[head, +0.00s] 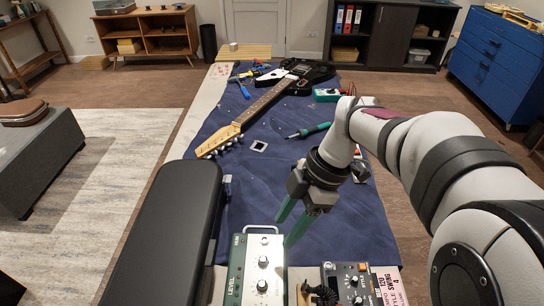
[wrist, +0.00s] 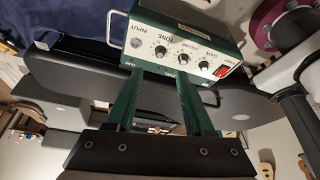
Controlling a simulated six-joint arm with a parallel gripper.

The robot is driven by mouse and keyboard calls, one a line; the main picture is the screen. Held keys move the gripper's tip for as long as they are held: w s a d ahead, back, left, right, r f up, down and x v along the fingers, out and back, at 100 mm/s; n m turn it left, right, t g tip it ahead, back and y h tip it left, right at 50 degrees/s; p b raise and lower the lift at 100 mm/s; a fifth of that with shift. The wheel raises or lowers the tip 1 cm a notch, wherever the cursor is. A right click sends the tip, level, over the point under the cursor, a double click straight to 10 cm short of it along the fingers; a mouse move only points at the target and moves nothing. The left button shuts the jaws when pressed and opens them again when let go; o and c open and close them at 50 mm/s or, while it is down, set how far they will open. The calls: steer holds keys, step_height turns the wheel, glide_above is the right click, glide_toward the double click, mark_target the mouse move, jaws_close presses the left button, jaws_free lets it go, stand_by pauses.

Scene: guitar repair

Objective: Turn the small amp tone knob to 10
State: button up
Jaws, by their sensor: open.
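The small amp (wrist: 175,50) has a dark green case and a pale front panel with an input jack, several black knobs and a red switch. Its tone knob (wrist: 161,52) is the knob beside the jack, under the "TONE" label; its exact setting is too small to read. A green box with a pale panel and handle, apparently the amp (head: 239,262), is at the bottom of the head view. My gripper (head: 286,232) is open and empty, its green fingers pointing down beside the box's handle end. In the wrist view my gripper's fingers (wrist: 155,80) reach toward the panel, apart from the tone knob.
A black pedal (head: 335,272) with knobs stands right of the amp. A long black case (head: 165,240) lies to the left. Farther back on the blue mat (head: 330,205) are an electric guitar (head: 262,103), a screwdriver (head: 310,130) and small tools.

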mark_target(265, 259)
steer(key=x, duration=0.9)
steer(key=shift+a+f, duration=0.1)
steer(key=shift+f, duration=0.2)
jaws_close()
